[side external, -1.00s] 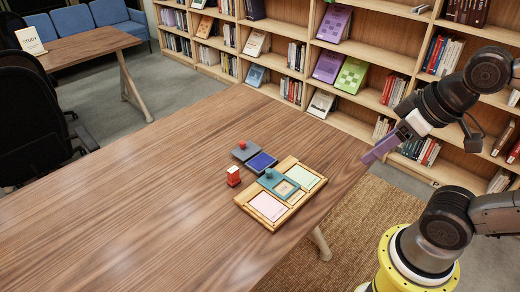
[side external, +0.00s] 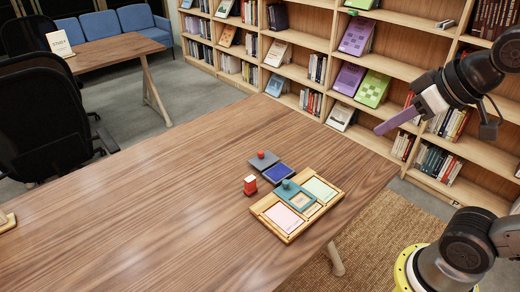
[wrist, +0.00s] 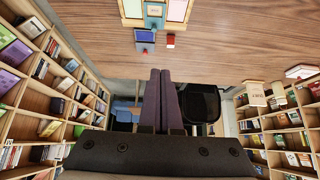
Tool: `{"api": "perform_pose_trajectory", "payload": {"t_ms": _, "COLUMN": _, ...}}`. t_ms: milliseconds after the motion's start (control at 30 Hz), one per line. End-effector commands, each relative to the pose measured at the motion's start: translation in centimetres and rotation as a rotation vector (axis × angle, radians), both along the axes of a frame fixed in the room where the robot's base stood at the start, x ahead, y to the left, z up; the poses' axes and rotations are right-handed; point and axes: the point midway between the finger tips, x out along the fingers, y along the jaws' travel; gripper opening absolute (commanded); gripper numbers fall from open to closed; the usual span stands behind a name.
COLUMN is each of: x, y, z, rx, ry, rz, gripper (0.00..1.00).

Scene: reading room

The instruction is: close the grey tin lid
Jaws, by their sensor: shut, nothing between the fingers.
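The grey tin stands open on the wooden table, with a blue pad (side external: 279,174) inside. Its grey lid (side external: 264,161) with a red knob (side external: 261,153) lies back on the side away from the wooden tray. In the wrist view the blue pad (wrist: 145,36) and the lid (wrist: 145,47) show near the top, beyond the fingertips. My gripper (side external: 380,130) has purple fingers and is shut and empty. It is raised in the air to the right of the tin, well apart from it. The closed fingers (wrist: 160,72) also show in the wrist view.
A wooden tray (side external: 287,238) with pink and green cards and a teal piece with a knob (side external: 286,184) sits beside the tin. A small red block (side external: 250,185) stands at the tin's left. The table's left part is mostly clear. Bookshelves (side external: 390,62) stand behind.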

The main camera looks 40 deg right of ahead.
Motion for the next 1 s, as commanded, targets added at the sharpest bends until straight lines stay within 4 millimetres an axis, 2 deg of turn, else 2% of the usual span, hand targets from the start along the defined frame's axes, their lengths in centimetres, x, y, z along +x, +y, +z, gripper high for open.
{"api": "perform_pose_trajectory", "payload": {"t_ms": 33, "x": 2.0, "y": -0.1, "z": 1.6, "rx": 0.001, "ry": -0.014, "rz": -0.005, "gripper": 0.00}}
{"api": "perform_pose_trajectory", "payload": {"t_ms": 100, "x": 4.7, "y": -0.2, "z": 3.5, "rx": 0.003, "ry": -0.031, "rz": -0.013, "gripper": 0.00}}
{"api": "perform_pose_trajectory", "payload": {"t_ms": 233, "x": 10.1, "y": -0.6, "z": 5.9, "rx": 0.004, "ry": -0.045, "rz": -0.028, "gripper": 0.00}}
{"api": "perform_pose_trajectory", "payload": {"t_ms": 367, "x": 16.0, "y": -1.1, "z": 7.2, "rx": 0.005, "ry": -0.048, "rz": -0.043, "gripper": 0.00}}
{"api": "perform_pose_trajectory", "payload": {"t_ms": 500, "x": 22.4, "y": -1.8, "z": 6.9, "rx": 0.007, "ry": -0.038, "rz": -0.058, "gripper": 0.00}}
{"api": "perform_pose_trajectory", "payload": {"t_ms": 667, "x": 29.4, "y": -2.7, "z": 4.7, "rx": 0.007, "ry": -0.015, "rz": -0.075, "gripper": 0.00}}
{"api": "perform_pose_trajectory", "payload": {"t_ms": 767, "x": 33.5, "y": -3.4, "z": 2.3, "rx": 0.008, "ry": 0.006, "rz": -0.086, "gripper": 0.00}}
{"api": "perform_pose_trajectory", "payload": {"t_ms": 867, "x": 37.2, "y": -4.2, "z": -0.8, "rx": 0.008, "ry": 0.034, "rz": -0.097, "gripper": 0.00}}
{"api": "perform_pose_trajectory", "payload": {"t_ms": 1000, "x": 41.6, "y": -5.2, "z": -6.5, "rx": 0.010, "ry": 0.084, "rz": -0.111, "gripper": 0.00}}
